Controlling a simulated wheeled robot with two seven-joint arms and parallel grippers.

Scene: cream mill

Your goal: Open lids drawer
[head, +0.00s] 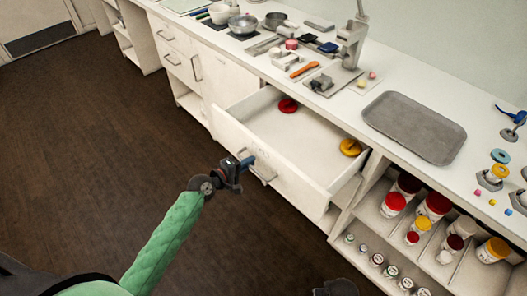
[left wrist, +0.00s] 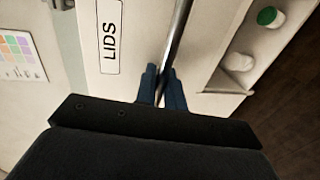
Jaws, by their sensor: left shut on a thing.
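The lids drawer (head: 270,152) is pulled out from the white counter in the head view. A red lid (head: 288,105) and a yellow lid (head: 350,147) lie inside it. My left gripper (head: 245,162) is at the drawer's front, shut on its metal bar handle (head: 262,174). In the left wrist view, the blue fingers (left wrist: 161,88) close on either side of the handle bar (left wrist: 178,38), beside a label (left wrist: 110,38) reading LIDS. My right gripper cannot be made out; a dark part of mine shows at the bottom edge of the head view.
Open shelves with several jars (head: 435,206) stand right of the drawer. The counter above holds a grey tray (head: 414,126), a spatula with an orange handle (head: 304,69), and bowls (head: 242,24). The dark floor (head: 90,150) in front is clear.

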